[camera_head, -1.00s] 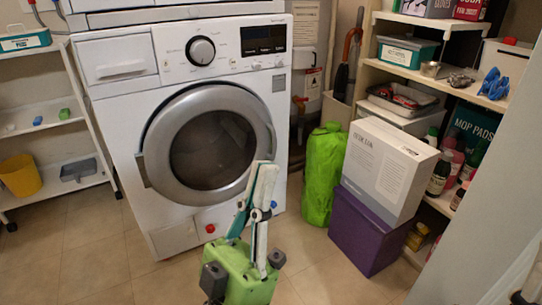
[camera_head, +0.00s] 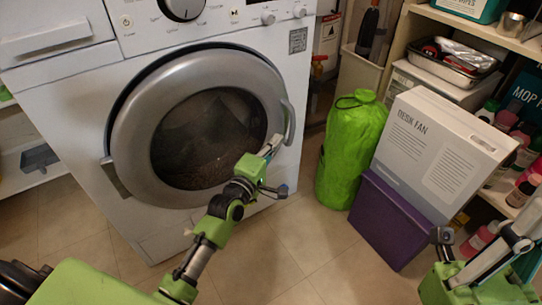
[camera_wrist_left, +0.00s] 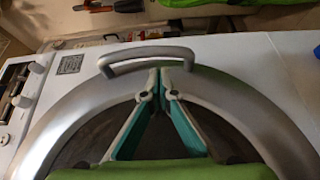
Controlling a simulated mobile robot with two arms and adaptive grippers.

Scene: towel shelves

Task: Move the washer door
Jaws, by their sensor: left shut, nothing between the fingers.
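The round washer door (camera_head: 128,135) has a silver ring and dark glass. Its curved silver handle (camera_head: 290,122) is on the ring's right side. My left gripper (camera_head: 270,148) is at the ring's right part, just beside the handle. In the left wrist view, the handle (camera_wrist_left: 145,54) bridges the silver ring (camera_wrist_left: 230,85), and my left gripper (camera_wrist_left: 161,72) has its tips together at the handle's inner side, empty. Whether the tips touch it is unclear. My right gripper (camera_head: 512,238) is at the lower right, partly cut off; its jaws are unclear.
The white washer (camera_head: 60,80) fills the left. A green bag (camera_head: 350,150) stands right of it. A desk fan box (camera_head: 440,150) sits on a purple box (camera_head: 395,220). Stocked shelves (camera_head: 440,20) are at the right. Tiled floor (camera_head: 290,250) is open in front.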

